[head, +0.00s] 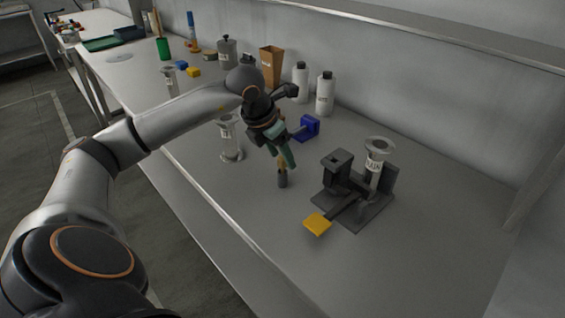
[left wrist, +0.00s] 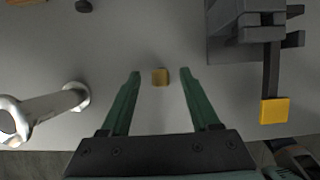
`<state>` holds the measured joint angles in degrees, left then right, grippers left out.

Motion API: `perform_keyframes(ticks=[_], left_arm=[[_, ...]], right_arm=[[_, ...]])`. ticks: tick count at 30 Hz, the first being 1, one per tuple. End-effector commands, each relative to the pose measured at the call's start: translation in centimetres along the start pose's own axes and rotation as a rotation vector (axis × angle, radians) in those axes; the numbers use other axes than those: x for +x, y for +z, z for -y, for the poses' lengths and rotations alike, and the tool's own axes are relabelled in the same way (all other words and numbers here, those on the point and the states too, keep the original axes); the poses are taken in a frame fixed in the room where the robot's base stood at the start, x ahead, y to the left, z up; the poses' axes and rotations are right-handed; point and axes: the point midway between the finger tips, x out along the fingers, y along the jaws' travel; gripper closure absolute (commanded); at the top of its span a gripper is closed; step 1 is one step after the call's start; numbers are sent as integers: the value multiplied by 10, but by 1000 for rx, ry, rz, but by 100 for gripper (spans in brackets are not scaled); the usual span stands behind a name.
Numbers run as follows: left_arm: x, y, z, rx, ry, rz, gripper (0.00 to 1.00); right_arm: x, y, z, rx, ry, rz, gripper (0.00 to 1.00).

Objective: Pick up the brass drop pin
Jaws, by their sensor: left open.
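The brass drop pin (head: 281,162) stands upright in a small dark holder (head: 282,181) on the bench, partly hidden by my left gripper in the head view. In the left wrist view I look down on its square brass top (left wrist: 160,77). My left gripper (head: 287,163) is open, with its green fingers pointing down. In the left wrist view, the fingertips of this gripper (left wrist: 160,71) lie on either side of the pin top, with a clear gap on both sides. I cannot tell how far they are above it. My right gripper is not in view.
A dark fixture (head: 341,188) with a yellow paddle (head: 317,224) and a labelled vessel (head: 375,165) stands right of the pin. A blue piece (head: 307,127) and white bottles (head: 325,94) are behind. The front bench is clear.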

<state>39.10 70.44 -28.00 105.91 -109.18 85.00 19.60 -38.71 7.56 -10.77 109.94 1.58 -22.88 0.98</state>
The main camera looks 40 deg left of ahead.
Motion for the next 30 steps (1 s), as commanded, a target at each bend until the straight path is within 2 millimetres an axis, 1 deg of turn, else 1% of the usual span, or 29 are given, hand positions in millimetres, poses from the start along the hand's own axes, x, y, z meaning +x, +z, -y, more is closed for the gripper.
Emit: perform_keyframes(ticks=[1, 4, 11, 14, 27, 28, 30], left_arm=[[7, 0, 1, 0, -2, 0, 38], [14, 0, 1, 0, -1, 1, 38], [15, 0, 0, 1, 0, 2, 38], [15, 0, 0, 1, 0, 2, 48], [14, 0, 0, 1, 0, 2, 97], [14, 0, 0, 1, 0, 2, 100], [14, 0, 0, 1, 0, 2, 100]], right_arm=[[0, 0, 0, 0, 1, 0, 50], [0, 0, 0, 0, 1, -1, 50], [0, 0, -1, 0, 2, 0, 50], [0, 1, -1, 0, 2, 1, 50], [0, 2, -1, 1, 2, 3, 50], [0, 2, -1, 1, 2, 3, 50], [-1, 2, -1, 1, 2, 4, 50]])
